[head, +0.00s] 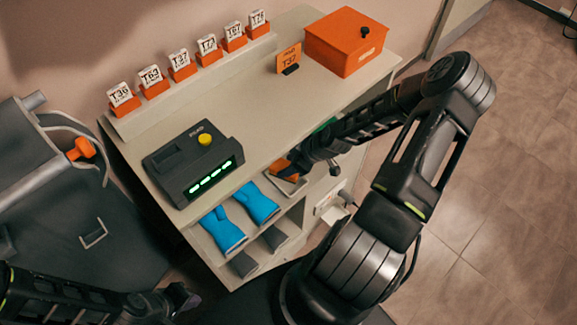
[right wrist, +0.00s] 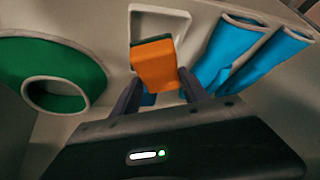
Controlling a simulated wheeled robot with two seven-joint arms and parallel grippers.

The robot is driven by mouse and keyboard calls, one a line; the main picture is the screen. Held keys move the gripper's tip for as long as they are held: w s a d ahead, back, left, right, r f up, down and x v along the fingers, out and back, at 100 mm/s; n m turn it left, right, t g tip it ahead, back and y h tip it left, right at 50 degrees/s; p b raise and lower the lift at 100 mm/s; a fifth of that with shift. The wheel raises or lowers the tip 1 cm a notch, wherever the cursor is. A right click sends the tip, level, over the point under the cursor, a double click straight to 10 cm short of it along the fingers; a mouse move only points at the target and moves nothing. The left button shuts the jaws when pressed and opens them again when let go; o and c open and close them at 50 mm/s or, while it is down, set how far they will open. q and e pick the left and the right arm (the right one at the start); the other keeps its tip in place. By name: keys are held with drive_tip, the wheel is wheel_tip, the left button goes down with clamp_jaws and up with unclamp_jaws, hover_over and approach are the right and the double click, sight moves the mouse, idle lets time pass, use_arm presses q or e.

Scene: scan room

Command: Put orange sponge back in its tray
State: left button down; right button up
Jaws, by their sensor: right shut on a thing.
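The orange sponge (head: 281,167) has a dark green face and shows large in the right wrist view (right wrist: 155,66). My right gripper (right wrist: 159,86) is shut on it, one finger on each side. The pale tray (head: 291,187) lies on the upper shelf under the counter, and its rim shows behind the sponge in the right wrist view (right wrist: 133,22). The sponge overlaps the tray in both views; whether it touches the tray's floor cannot be told. My left gripper (head: 182,298) is low at the left, away from the shelf, and its jaw opening is unclear.
Blue glove-like items (head: 222,229) lie beside the tray, with grey items (head: 243,264) below. A green ring-shaped item (right wrist: 55,70) is on the other side. The counter holds a dark device (head: 193,163), orange tag holders (head: 183,70) and an orange box (head: 346,40).

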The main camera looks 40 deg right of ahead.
drive_tip(key=shift+f, duration=0.95)
drive_tip(key=shift+f, duration=0.3)
drive_tip(key=o, duration=1.2)
drive_tip(key=shift+r, duration=0.1)
drive_tip(key=shift+r, duration=0.25)
drive_tip(key=p+v, duration=0.1)
drive_tip(key=v, duration=1.1)
